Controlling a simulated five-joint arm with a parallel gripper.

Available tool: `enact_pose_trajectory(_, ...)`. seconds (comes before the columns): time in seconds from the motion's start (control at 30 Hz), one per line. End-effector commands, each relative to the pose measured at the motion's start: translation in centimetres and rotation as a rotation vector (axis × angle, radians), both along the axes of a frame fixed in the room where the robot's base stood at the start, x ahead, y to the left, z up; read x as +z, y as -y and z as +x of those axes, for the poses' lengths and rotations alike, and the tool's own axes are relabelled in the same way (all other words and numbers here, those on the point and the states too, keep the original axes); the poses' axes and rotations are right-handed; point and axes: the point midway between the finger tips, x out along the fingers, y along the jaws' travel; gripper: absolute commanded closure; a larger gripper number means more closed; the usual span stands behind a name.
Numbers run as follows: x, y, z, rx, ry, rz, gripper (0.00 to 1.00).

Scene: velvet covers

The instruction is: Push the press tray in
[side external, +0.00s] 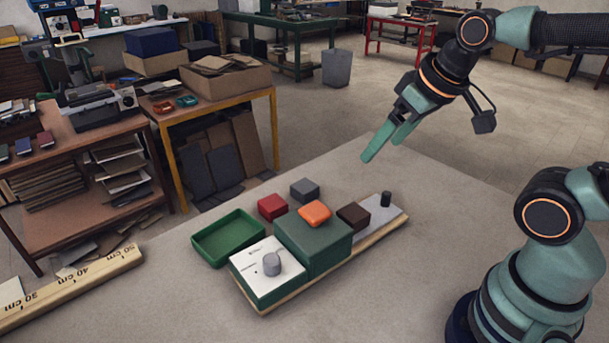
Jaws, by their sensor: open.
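The press is a dark green box (322,252) with a white panel and grey knob (272,262) on its left part. It stands on a long wooden base. The grey press tray (388,216) sticks out of its right side, with a black upright handle (386,199) at its outer end. A dark brown block (353,215) sits at the tray's inner part, close to the green box. My gripper (384,149) is open and empty, in the air above and behind the tray, touching nothing. Any part of the tray inside the box is hidden.
An orange block (315,211) lies on top of the press. A red block (272,206) and a grey block (304,189) stand behind it. An open green bin (229,238) is at left. A ruler (70,286) lies front left. The tabletop right of the tray is clear.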

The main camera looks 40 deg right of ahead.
Motion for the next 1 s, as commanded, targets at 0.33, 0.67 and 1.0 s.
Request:
enact_pose_trajectory(0.33, -1.4, 3.3, 2.3, -0.178, -0.141, 0.040, 0.41)
enact_pose_trajectory(0.67, -6.1, 9.8, 5.3, -0.490, -0.361, 0.119, 0.41)
enact_pose_trajectory(1.0, -9.7, 13.4, 6.0, -0.653, -0.473, 0.164, 0.41)
